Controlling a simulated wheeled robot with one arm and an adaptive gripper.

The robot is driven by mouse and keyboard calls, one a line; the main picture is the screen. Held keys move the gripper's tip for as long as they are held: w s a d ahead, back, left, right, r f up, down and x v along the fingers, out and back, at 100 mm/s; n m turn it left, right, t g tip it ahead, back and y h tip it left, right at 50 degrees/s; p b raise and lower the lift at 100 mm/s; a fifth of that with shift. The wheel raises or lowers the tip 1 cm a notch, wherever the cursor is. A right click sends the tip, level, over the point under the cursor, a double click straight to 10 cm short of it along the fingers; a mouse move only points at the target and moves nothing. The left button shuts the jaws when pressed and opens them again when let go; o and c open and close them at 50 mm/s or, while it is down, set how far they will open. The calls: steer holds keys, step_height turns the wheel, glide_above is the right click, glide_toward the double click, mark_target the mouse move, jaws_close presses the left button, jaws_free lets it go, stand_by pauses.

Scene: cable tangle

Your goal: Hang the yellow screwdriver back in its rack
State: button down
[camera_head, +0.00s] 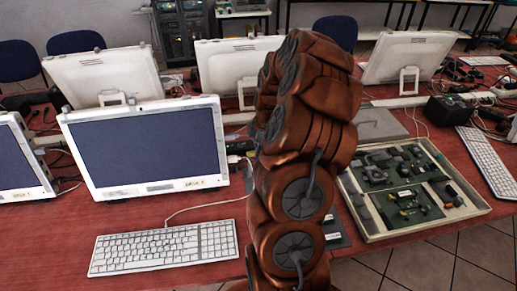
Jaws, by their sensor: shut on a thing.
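My copper-coloured arm rises through the middle of the head view and covers part of the table behind it. I cannot see my gripper or its fingers in this view. I see no yellow screwdriver and no tool rack. Either could be hidden behind my arm or lie outside the picture.
A red table (207,273) holds a front monitor (150,146), a white keyboard (163,247) and another keyboard (490,160). An open tray (436,221) of circuit boards lies right of my arm. Cables and a black box (447,111) crowd the back right.

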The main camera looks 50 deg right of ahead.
steer(key=shift+f, duration=0.6)
steer(key=shift+f+b, duration=0.65)
steer(key=shift+b, duration=0.45)
stand_by(1.0)
steer(key=c, duration=1.1)
jaws_free()
steer(key=shift+r, duration=0.1)
steer(key=r, duration=0.4)
steer(key=d+r, duration=0.1)
steer(key=r, duration=0.2)
steer(key=s+r, duration=0.1)
steer(key=r, duration=0.3)
steer(key=shift+s+d+r, duration=0.1)
steer(key=shift+d+r, duration=0.1)
steer(key=shift+r, duration=0.1)
steer(key=shift+r, duration=0.1)
